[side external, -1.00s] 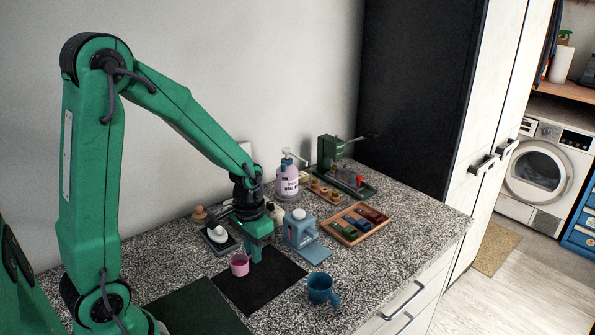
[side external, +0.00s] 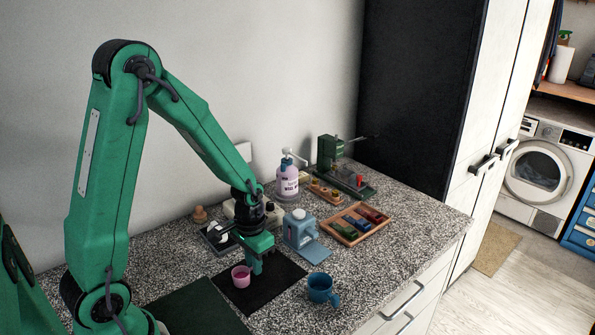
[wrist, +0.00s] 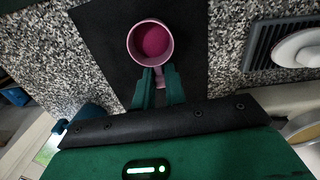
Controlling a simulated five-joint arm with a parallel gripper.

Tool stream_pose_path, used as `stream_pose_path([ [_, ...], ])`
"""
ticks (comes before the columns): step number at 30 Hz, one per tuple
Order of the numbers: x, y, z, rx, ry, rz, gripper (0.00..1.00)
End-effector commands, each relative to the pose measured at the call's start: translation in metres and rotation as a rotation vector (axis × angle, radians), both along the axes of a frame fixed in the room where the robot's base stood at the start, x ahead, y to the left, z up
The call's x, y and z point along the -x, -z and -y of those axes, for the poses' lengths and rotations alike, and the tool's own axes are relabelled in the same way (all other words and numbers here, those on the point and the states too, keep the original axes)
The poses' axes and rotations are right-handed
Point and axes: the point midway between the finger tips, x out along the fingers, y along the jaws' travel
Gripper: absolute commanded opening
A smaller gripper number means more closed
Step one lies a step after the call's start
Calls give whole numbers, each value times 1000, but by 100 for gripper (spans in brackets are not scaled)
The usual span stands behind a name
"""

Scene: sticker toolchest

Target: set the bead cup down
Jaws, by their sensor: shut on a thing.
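The bead cup is a small pink cup (side external: 241,277) with a magenta filling. It is upright, over or on the black mat (side external: 275,287) on the speckled counter; I cannot tell whether its base touches. My gripper (side external: 256,266) is shut on the cup's handle, just to the right of the cup body in the side view. In the wrist view the open top of the cup (wrist: 134,43) faces the camera, and my green fingers (wrist: 157,88) pinch the handle. The fingers hide part of the handle.
A blue mug (side external: 320,288) stands at the mat's right edge. A dark green mat (side external: 200,308) lies in front.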

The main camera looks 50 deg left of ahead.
Motion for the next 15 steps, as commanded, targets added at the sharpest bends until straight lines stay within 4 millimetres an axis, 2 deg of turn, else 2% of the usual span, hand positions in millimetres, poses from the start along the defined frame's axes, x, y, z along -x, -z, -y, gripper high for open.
stream_pose_path([
  [8,0,4,0,0,0,0,0],
  [9,0,3,0,0,0,0,20],
  [11,0,3,0,0,0,0,32],
  [15,0,3,0,0,0,0,34],
])
